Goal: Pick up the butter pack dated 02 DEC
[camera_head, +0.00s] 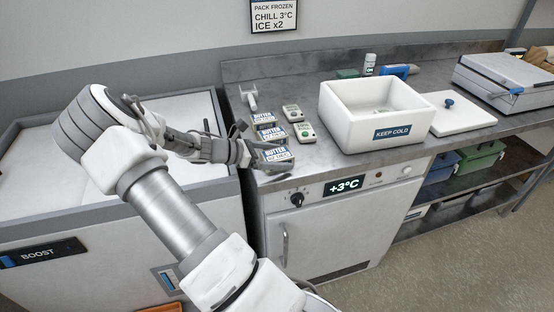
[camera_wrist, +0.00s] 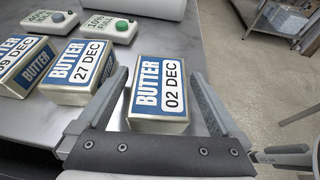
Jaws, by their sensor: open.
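The butter pack dated 02 DEC (camera_wrist: 160,90) sits between the two open fingers of my gripper (camera_wrist: 158,100) in the wrist view, with a gap beside each finger. In the head view my gripper (camera_head: 250,154) is low over the near left of the steel counter, beside the nearest butter pack (camera_head: 277,154). The butter pack dated 27 DEC (camera_wrist: 78,72) lies just left of my left finger in the wrist view. Another butter pack (camera_wrist: 18,65), its label partly cut off and ending in 09 DEC, is at the far left.
A BOOST-labelled unit (camera_head: 60,250) borders the counter at left.

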